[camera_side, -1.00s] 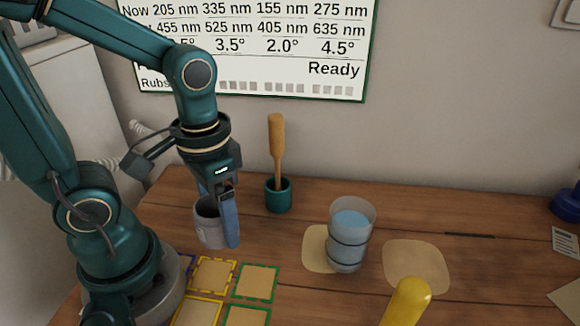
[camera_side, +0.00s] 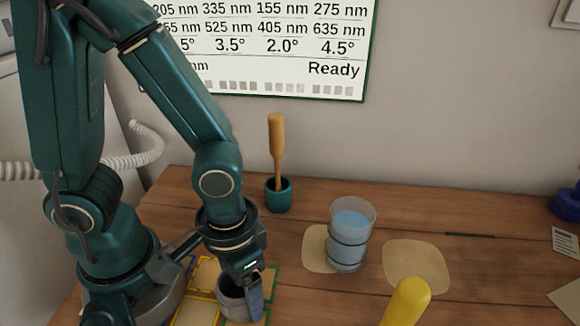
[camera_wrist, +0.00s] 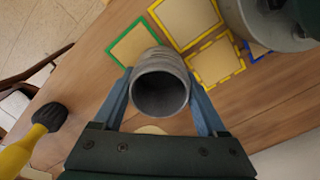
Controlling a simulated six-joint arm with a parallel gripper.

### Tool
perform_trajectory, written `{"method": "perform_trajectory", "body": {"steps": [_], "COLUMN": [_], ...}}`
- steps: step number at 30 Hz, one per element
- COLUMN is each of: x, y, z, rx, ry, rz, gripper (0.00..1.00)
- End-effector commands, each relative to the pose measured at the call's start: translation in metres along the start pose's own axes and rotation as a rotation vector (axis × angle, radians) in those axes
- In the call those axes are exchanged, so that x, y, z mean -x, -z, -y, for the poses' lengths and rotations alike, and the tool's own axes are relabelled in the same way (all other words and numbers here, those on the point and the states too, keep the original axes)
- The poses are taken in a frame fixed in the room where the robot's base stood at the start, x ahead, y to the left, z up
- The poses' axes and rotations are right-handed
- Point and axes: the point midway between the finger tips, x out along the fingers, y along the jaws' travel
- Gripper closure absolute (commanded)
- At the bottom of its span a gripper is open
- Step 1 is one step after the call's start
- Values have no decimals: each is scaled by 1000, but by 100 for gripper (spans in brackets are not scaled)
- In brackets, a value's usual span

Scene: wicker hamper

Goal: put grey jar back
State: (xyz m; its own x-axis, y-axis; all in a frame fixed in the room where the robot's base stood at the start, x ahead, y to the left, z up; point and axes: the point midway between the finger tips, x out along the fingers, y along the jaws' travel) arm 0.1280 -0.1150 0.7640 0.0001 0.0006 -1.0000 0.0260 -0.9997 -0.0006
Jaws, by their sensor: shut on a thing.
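The grey jar (camera_side: 231,300) is between the blue fingers of my gripper (camera_side: 246,298), which is shut on it. The jar is upright in the side view, over the green-framed squares at the front. It hides much of the nearer one. I cannot tell whether its base touches the table. In the wrist view, the jar (camera_wrist: 161,72) shows its open, dark mouth between the two fingers (camera_wrist: 160,98). A green-framed square (camera_wrist: 134,43) shows beyond it, with yellow-framed squares (camera_wrist: 214,62) to the right.
A glass of blue liquid (camera_side: 349,250) stands right of the squares, by a beige mat (camera_side: 316,250). A teal pot (camera_side: 279,196) holding a wooden pestle stands behind. A yellow handle (camera_side: 407,302) rises at the front.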

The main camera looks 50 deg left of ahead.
Motion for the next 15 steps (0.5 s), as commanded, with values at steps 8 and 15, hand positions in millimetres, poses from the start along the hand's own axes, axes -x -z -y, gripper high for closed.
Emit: {"method": "perform_trajectory", "body": {"steps": [8, 15], "x": [-7, -10], "y": [0, 0], "z": [0, 0], "rx": [0, 0], "ry": [0, 0], "rz": [0, 0], "gripper": [86, 22]}}
